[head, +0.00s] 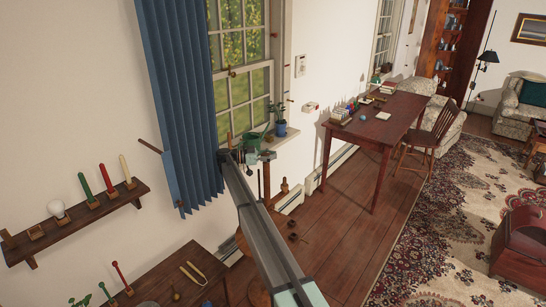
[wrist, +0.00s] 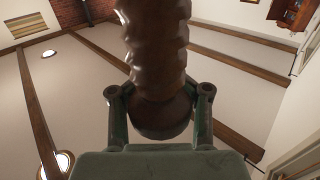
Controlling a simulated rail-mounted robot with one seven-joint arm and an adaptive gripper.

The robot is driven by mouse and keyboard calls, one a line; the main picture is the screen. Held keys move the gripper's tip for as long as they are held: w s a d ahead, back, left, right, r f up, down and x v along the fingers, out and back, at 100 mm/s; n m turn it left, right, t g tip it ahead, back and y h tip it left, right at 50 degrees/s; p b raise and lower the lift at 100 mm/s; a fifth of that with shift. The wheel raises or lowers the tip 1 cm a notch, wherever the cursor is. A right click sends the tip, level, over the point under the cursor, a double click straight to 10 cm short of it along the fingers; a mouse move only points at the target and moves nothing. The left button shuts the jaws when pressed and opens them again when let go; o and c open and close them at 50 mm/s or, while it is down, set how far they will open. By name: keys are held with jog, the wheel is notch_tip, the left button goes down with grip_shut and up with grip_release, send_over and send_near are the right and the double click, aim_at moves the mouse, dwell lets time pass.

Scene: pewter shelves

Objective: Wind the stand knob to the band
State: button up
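In the wrist view a dark brown knob (wrist: 160,118) with a rounded end sits between the two fingers of my gripper (wrist: 160,100). A thick ridged brown shaft (wrist: 155,45) runs from the knob to the top of the picture. The fingers stand close on both sides of the knob; I cannot tell whether they press on it. In the head view my gripper (head: 240,156) is small, at the far end of my arm near the window sill, and the knob cannot be made out there. I cannot make out a band in either view.
A blue curtain (head: 180,100) hangs left of my gripper. A potted plant (head: 279,122) stands on the sill. A desk (head: 375,125) stands to the right. Floor between is mostly clear.

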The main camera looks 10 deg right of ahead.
jog(key=o, duration=0.4)
jog(key=shift+a, duration=0.15)
jog(key=shift+o, duration=0.2)
notch_tip(320, 180, up, 10)
jog(key=shift+o, duration=0.3)
